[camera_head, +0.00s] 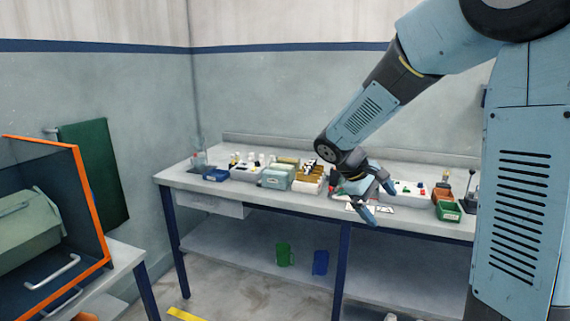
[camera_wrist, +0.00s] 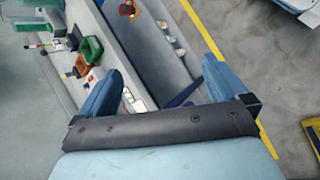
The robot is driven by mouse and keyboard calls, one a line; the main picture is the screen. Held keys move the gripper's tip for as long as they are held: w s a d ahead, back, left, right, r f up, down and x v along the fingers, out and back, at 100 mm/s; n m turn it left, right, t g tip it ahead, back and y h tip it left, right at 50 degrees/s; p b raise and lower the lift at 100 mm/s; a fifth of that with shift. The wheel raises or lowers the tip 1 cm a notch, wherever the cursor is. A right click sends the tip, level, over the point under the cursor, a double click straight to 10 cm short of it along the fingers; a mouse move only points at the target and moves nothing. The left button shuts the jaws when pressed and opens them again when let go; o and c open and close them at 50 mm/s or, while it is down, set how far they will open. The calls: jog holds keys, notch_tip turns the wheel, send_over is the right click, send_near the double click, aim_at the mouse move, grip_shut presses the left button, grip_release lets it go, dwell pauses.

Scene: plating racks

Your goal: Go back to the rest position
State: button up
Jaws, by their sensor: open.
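My gripper (camera_head: 381,201) hangs in front of the workbench, near its front edge, with blue fingers spread apart. In the wrist view my gripper (camera_wrist: 160,85) shows its two blue fingers wide apart with nothing between them. My arm reaches in from the upper right in the head view. The workbench (camera_head: 225,189) has a pale top and dark blue legs and stands against the wall. White cards (camera_head: 384,210) lie on the bench top close by my gripper in the picture.
Small bins stand along the bench, including a pale green box (camera_head: 277,177) and a green bin (camera_head: 448,211). Green (camera_head: 284,254) and blue (camera_head: 320,262) mugs stand on the lower shelf. An orange-edged cabinet (camera_head: 93,205) is at left. Floor before the bench is clear.

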jog(key=s+r+m+t+y, duration=0.2)
jog(key=s+r+m+y, duration=0.1)
jog(key=s, duration=0.8)
jog(key=s+r+m+t+y, duration=0.3)
jog(key=s+r, duration=0.3)
jog(key=s, duration=0.5)
jog(key=shift+a+m+y, duration=0.2)
jog(key=shift+m+y, duration=0.4)
jog(key=shift+y, duration=0.1)
